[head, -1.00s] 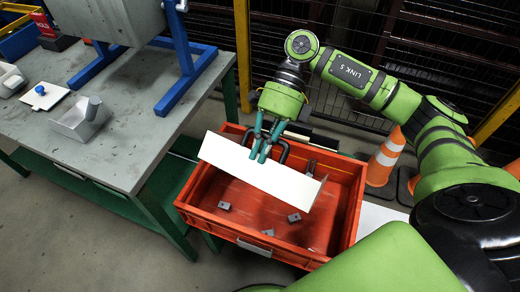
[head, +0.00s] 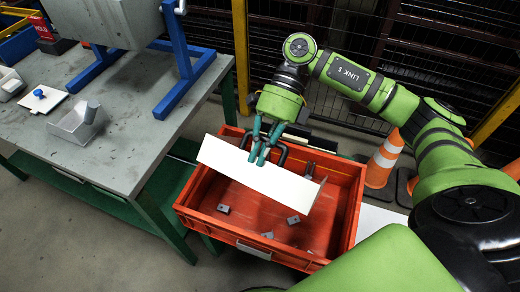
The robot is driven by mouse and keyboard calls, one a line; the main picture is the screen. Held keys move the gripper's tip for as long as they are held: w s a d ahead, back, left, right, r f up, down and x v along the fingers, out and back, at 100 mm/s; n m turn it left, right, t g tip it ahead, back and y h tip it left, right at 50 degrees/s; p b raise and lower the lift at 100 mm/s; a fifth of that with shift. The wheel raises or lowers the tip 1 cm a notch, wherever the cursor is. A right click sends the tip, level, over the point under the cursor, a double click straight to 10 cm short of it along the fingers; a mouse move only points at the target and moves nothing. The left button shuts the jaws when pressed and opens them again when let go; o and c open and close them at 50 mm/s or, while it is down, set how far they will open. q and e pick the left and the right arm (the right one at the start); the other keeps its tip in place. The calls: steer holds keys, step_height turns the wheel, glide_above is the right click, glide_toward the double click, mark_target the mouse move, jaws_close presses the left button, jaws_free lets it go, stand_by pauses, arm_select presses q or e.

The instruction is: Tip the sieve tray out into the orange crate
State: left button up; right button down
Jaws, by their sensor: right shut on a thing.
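The sieve tray (head: 258,178), a white panel from this side, is held tilted above the orange crate (head: 268,247). My right gripper (head: 261,152) is shut on the tray's dark handle at its back edge. The tray's inside is hidden from this view. Several small grey stamped parts (head: 223,209) lie on the crate's floor, and another grey part shows near its back right. My left gripper is not in view.
The grey worktable (head: 120,150) on the left carries a metal scoop (head: 80,122), a white plate with a blue knob (head: 42,98) and a blue stand (head: 185,75). Traffic cones (head: 384,160) stand right of the crate, before a mesh fence.

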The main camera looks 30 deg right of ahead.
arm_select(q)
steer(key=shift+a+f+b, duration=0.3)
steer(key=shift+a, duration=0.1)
arm_select(e)
steer(key=s+a+f+t+h, duration=0.3)
steer(key=a+f, duration=0.3)
steer(key=a, duration=0.2)
steer(key=shift+s+f+h, duration=0.15)
steer(key=shift+s+h, duration=0.65)
steer(key=shift+h, duration=0.1)
arm_select(q)
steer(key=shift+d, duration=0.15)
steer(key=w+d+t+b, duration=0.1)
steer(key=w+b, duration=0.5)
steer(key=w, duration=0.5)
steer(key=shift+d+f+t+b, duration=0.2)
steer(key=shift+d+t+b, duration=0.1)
steer(key=shift+b, duration=0.1)
arm_select(e)
steer(key=s+a+f+t+h, duration=0.2)
steer(key=a+f+h, duration=0.2)
steer(key=f, duration=0.5)
steer(key=shift+s+t, duration=0.25)
steer(key=shift+t, duration=0.05)
